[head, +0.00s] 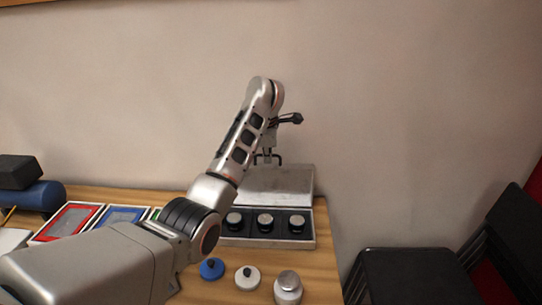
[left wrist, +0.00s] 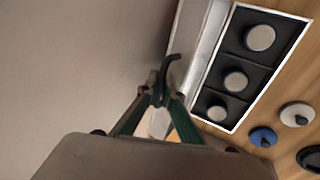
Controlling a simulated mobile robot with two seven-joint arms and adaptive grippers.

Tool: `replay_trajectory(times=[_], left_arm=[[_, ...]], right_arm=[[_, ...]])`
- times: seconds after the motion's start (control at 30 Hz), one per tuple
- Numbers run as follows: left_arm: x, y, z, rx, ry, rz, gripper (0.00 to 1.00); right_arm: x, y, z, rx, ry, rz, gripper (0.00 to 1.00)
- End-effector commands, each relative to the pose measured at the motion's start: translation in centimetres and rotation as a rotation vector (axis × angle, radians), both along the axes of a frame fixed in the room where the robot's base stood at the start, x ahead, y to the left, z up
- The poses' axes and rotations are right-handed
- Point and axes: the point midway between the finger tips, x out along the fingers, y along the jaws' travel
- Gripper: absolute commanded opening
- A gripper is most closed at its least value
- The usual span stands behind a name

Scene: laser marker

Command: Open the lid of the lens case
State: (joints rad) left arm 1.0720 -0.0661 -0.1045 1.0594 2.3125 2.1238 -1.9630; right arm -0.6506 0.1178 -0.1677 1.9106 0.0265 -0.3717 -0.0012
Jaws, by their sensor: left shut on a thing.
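The lens case (head: 228,241) is an open box on the wooden table in the head view, with three round dark lenses with silver tops in a row. Its grey metal lid (head: 280,180) is raised and tilted back behind the box, and shows edge-on in the left wrist view (left wrist: 205,45). My left gripper (head: 267,153) is at the lid's top edge, shut on the dark lid handle (left wrist: 173,62), and its fingers (left wrist: 160,97) show in the left wrist view. My arm hides part of the case's left side. My right gripper is not in view.
In front of the case stand a blue cap (head: 211,268), a white cap (head: 247,277) and a silver-topped jar (head: 288,287). Red-framed (head: 68,221) and blue-framed (head: 118,216) trays lie to the left. A wall is close behind. Black chairs (head: 405,275) stand at the right.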

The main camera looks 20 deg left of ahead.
Motion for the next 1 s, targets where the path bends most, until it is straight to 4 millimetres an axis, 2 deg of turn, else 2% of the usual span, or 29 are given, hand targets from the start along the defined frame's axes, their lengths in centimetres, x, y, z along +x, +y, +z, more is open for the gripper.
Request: replay_trajectory(times=[0.33, 0.37, 0.4, 0.67, 0.87, 1.0], left_arm=[[-0.1, 0.1, -0.2, -0.001, 0.006, 0.001, 0.00], [-0.1, 0.1, -0.2, -0.001, 0.006, 0.001, 0.11], [-0.1, 0.1, -0.3, -0.001, 0.006, 0.001, 0.12], [-0.1, 0.1, 0.0, 0.000, 0.003, 0.001, 0.12], [-0.8, -0.1, 1.9, 0.000, 0.000, 0.001, 0.12], [-2.0, -0.4, 4.4, 0.002, -0.002, 0.002, 0.12]], right_arm=[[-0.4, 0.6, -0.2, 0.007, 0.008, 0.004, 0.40], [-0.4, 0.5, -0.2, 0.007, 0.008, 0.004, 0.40], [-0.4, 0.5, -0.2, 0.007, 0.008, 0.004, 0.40], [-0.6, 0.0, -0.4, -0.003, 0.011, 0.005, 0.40], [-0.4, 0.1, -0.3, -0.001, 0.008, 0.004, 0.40], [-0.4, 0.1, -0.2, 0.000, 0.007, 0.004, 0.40]])
